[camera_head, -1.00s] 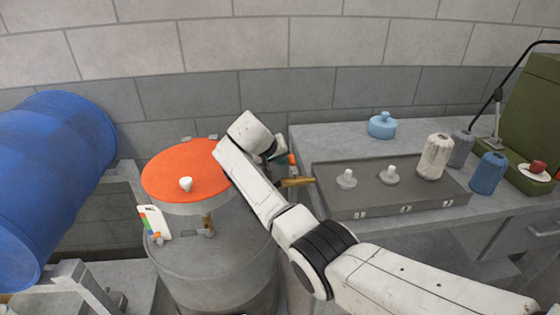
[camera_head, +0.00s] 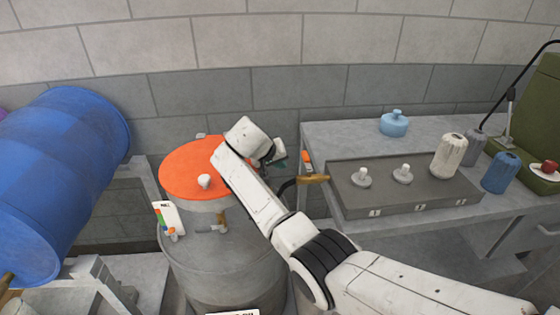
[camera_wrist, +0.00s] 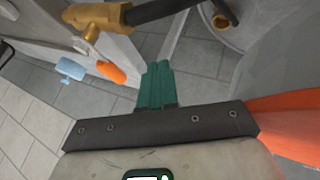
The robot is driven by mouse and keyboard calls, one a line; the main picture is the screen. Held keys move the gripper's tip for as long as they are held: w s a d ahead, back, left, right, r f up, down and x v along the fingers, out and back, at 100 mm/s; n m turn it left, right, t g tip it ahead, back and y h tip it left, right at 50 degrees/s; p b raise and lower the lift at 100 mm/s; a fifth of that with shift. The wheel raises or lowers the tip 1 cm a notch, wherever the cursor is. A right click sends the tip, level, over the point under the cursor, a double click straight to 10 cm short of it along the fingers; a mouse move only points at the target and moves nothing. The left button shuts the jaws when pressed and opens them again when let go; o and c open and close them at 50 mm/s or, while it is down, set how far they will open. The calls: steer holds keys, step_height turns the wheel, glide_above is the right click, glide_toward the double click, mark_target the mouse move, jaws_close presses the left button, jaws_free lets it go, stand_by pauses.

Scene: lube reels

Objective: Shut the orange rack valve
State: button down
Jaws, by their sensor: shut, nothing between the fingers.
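The orange rack valve is a brass body (camera_head: 314,179) with an orange lever (camera_head: 307,160) at the front left edge of the grey bench. In the head view the lever points up from the brass. In the wrist view the orange lever (camera_wrist: 111,73) and brass body (camera_wrist: 100,16) show at upper left, with a black hose joined to the brass. My gripper (camera_head: 280,164) is just left of the lever, apart from it, partly hidden behind my wrist. Its green fingers (camera_wrist: 157,72) are together and empty in the wrist view.
An orange disc (camera_head: 185,175) tops a grey drum (camera_head: 215,265) close under my wrist. A blue drum (camera_head: 60,180) lies at left. A grey tray (camera_head: 395,202) with bottles stands on the bench. A light-blue lever-like piece (camera_wrist: 71,69) shows beyond the orange lever.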

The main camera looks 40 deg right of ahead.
steer(key=w+v, duration=0.1)
steer(key=v, duration=0.8)
steer(key=shift+a+r+b, duration=0.35)
steer(key=shift+b, duration=0.1)
steer(key=shift+s, duration=0.1)
